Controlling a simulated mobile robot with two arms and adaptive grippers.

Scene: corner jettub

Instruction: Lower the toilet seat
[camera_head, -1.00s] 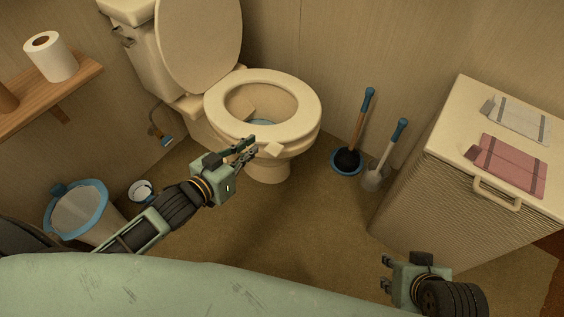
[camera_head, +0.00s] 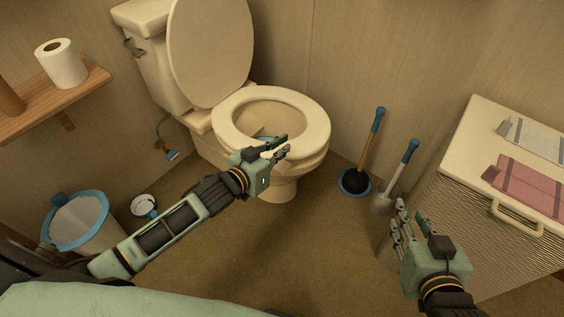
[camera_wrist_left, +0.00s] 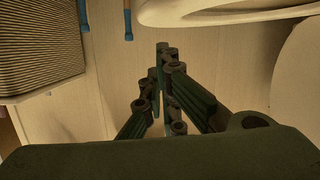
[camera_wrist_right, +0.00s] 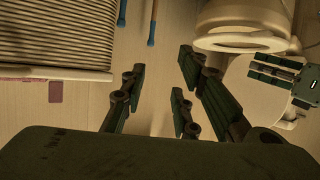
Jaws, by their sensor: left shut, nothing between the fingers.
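The cream toilet (camera_head: 284,165) stands at the back centre in the head view. Its ring-shaped seat (camera_head: 313,108) lies flat on the bowl, and the oval lid (camera_head: 212,50) stands upright against the tank. My left gripper (camera_head: 284,147) is shut and empty at the front of the bowl, overlapping the rim in the picture; I cannot tell whether it touches. Its closed fingers also show in the left wrist view (camera_wrist_left: 162,55). My right gripper (camera_head: 400,222) is open and empty near the cabinet's left side. The toilet seat also shows in the right wrist view (camera_wrist_right: 210,43).
A plunger (camera_head: 355,180) and a brush (camera_head: 384,200) stand right of the toilet. A cabinet (camera_head: 465,150) with folded towels is at the right. A bin (camera_head: 75,220) and a wooden shelf (camera_head: 60,98) are at the left. The floor before the toilet is clear.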

